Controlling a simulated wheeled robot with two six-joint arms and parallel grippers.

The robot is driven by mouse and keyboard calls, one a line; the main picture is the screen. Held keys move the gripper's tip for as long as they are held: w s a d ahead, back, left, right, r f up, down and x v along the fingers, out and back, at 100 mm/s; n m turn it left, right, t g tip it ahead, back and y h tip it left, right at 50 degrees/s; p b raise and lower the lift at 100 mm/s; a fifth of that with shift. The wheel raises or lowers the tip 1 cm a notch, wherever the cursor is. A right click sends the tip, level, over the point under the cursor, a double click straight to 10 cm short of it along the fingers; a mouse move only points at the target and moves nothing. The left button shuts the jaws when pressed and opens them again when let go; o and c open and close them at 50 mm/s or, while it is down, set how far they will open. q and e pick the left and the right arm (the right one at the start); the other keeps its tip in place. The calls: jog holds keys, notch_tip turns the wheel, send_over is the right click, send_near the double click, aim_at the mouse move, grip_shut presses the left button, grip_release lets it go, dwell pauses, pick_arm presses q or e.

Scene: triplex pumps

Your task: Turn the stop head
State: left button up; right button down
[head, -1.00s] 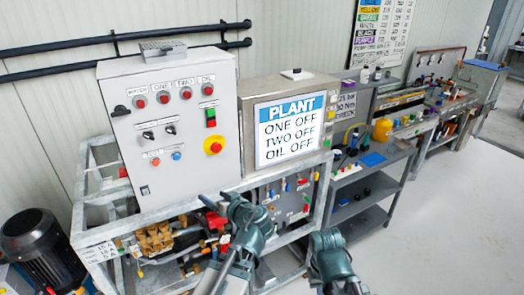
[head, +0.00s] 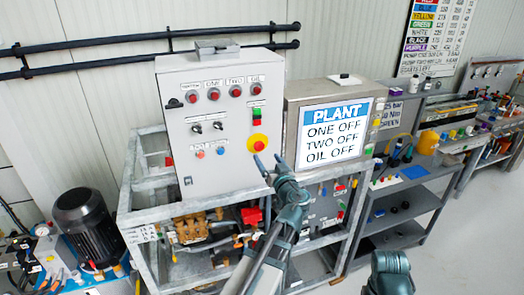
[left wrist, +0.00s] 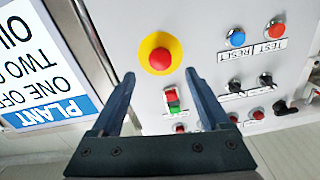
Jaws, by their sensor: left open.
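The stop head is a red mushroom button on a round yellow base (head: 258,143). It is on the front of the grey control cabinet, low at its right side. My left gripper (head: 268,161) is open and empty just in front of and slightly below it in the head view. In the left wrist view the stop head (left wrist: 160,57) sits beyond and between the two fingertips (left wrist: 160,76), apart from them. My right arm's end (head: 390,268) shows at the bottom right of the head view; its fingers are hidden.
Green and red buttons (head: 257,117) sit close above the stop head. Two black switches and small coloured buttons are to its left. A PLANT display (head: 333,132) stands to the right, reading ONE OFF, TWO OFF, OIL OFF. The pump frame (head: 137,225) lies below.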

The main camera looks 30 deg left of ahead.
aim_at(260, 148)
pick_arm(q)
jog(key=x, duration=0.6)
jog(key=shift+w+a, duration=0.15)
jog(key=shift+a, duration=0.05)
grip_shut()
jog(key=m, duration=0.5)
jog(key=shift+m, duration=0.3)
grip_release()
dwell(0.4)
